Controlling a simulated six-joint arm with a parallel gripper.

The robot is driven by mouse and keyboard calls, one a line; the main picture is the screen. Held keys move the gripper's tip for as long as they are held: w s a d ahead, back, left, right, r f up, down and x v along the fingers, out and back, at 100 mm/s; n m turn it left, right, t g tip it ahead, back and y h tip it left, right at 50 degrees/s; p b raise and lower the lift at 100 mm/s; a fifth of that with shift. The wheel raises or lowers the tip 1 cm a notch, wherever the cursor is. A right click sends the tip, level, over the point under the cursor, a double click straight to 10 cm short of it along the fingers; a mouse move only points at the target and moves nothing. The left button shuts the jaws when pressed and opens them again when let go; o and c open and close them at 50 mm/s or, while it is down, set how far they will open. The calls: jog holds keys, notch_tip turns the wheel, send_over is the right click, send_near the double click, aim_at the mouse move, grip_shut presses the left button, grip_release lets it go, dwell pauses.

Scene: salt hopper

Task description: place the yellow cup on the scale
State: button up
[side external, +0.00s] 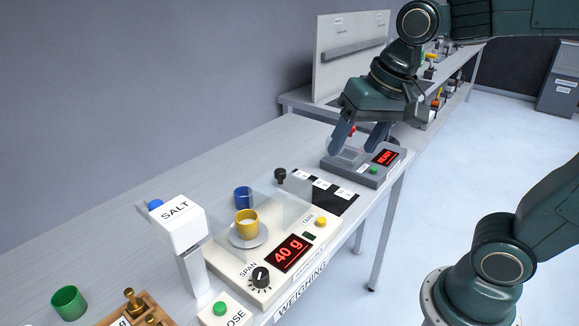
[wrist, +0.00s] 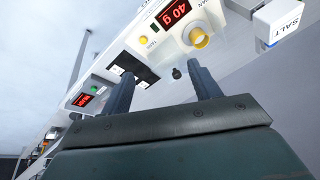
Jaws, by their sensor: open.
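The yellow cup (side external: 246,222) stands upright on the round pan (side external: 262,238) of the white scale (side external: 262,286), with pale contents visible inside. The scale's red display (side external: 287,252) reads 40 g. In the wrist view the yellow cup (wrist: 198,38) is on the scale beyond the fingers, and the display (wrist: 173,13) shows beside it. My gripper (side external: 356,142) is open and empty, over the grey device at the far end of the bench, well apart from the cup. In the wrist view both fingers of my gripper (wrist: 163,88) are spread with nothing between them.
A blue cup (side external: 243,197) stands behind the scale pan near clear panels. The salt hopper (side external: 180,235) rises left of the scale. A green cup (side external: 69,302) and a wooden weight block (side external: 140,310) are at front left. A grey device (side external: 364,165) sits under my gripper.

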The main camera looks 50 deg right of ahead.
jog(key=s+d+f+n+t, duration=0.1)
jog(key=s+f+n, duration=0.1)
jog(key=s+n, duration=0.3)
jog(key=s, duration=0.3)
jog(key=shift+s+d+f+t, duration=0.15)
jog(key=shift+d+t, duration=0.15)
jog(key=shift+d, duration=0.05)
